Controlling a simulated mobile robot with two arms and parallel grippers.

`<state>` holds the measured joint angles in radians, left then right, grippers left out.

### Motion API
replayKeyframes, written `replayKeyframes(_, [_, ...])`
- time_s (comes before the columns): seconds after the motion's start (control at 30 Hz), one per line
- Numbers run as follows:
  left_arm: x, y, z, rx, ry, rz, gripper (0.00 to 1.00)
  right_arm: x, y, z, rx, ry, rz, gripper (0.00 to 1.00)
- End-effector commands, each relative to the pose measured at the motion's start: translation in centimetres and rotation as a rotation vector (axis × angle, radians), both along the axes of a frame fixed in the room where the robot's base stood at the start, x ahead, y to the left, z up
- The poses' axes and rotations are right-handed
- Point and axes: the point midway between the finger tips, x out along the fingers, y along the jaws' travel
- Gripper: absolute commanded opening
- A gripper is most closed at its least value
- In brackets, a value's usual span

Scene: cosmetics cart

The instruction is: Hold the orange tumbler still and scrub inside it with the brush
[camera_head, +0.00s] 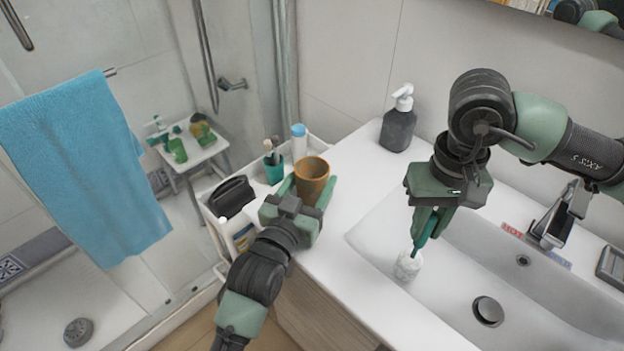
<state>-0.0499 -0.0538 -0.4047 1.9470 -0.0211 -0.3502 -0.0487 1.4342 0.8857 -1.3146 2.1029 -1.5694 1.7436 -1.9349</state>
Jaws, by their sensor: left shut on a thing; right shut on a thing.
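The orange tumbler (311,169) is upright with its open mouth facing up, at the left edge of the white counter beside the cart. My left gripper (308,190) is shut on the tumbler, with a finger on either side of it. The brush (409,264) has a white bristle head that points down over the left part of the sink basin. My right gripper (430,222) is shut on the brush's green handle from above. The brush is apart from the tumbler, to its right and nearer the front. The inside bottom of the tumbler is hidden.
A teal cup (273,167) with brushes, a white-and-blue bottle (299,142) and a dark container (231,196) crowd the cart left of the tumbler. A grey soap dispenser (397,125) stands at the counter's back. Counter between tumbler and sink is clear.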

Motion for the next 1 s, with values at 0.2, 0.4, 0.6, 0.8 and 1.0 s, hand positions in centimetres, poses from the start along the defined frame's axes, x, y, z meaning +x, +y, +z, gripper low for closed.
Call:
replayKeyframes(0.2, [-0.01, 0.01, -0.20, 0.000, 0.000, 0.000, 0.18, 0.01, 0.00, -0.04, 0.000, 0.000, 0.000, 0.00])
replayKeyframes(0.4, [-0.01, 0.00, -0.22, 0.000, 0.000, 0.000, 0.78, 0.00, 0.00, -0.05, 0.000, 0.000, 0.000, 0.00])
replayKeyframes(0.6, [-0.01, 0.00, -0.22, 0.000, 0.000, 0.000, 0.84, 0.01, 0.00, -0.04, 0.000, 0.000, 0.000, 0.00])
replayKeyframes(0.8, [-0.01, 0.00, -0.26, 0.000, 0.001, 0.000, 0.84, 0.00, 0.00, -0.05, 0.000, 0.000, 0.000, 0.00])
replayKeyframes(1.0, [-0.01, 0.00, -0.25, 0.000, 0.001, 0.000, 0.76, 0.00, 0.00, -0.05, 0.000, 0.000, 0.000, 0.00])
